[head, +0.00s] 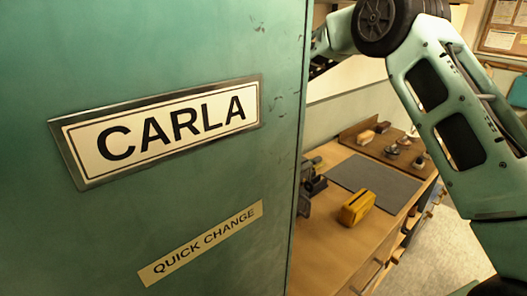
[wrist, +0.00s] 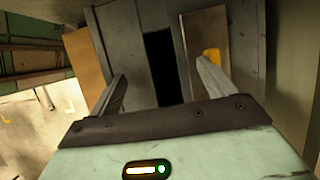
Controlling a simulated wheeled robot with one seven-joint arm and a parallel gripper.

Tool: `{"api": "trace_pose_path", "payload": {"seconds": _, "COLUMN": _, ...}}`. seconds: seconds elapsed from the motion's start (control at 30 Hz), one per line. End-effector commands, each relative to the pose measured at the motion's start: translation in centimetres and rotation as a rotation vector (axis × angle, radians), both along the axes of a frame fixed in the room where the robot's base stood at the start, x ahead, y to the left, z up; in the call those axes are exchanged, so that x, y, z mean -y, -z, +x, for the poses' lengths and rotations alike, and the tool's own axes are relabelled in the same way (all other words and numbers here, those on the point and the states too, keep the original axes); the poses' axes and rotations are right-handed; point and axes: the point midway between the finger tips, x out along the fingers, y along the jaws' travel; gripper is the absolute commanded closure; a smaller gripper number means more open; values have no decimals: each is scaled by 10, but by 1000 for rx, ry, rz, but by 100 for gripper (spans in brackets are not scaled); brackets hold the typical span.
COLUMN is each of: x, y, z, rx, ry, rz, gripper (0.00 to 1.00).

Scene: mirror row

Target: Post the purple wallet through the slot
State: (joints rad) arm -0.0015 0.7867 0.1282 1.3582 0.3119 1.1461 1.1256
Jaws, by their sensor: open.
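No purple wallet shows in either view. My gripper (wrist: 162,70) is in the wrist view, its two fingers wide apart with nothing between them. Beyond the fingers is a grey panelled surface with a tall dark opening (wrist: 162,66); I cannot tell whether this is the slot. In the head view my gripper is hidden behind a green metal door or panel, and only part of my arm shows at the upper right.
The green panel (head: 160,220), labelled CARLA and QUICK CHANGE, fills the left of the head view. Behind it a wooden bench (head: 335,250) carries a yellow block-like thing (head: 357,208), a grey mat (head: 374,181) and a brown tray (head: 356,135) with several small items.

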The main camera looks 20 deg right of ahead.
Motion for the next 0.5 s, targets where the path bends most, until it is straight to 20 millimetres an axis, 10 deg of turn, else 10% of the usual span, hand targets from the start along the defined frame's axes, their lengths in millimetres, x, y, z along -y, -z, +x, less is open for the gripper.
{"api": "trace_pose_path", "payload": {"seconds": 0.5, "x": 24, "y": -65, "z": 13, "rx": 21, "ry": 4, "rz": 3, "gripper": 0}}
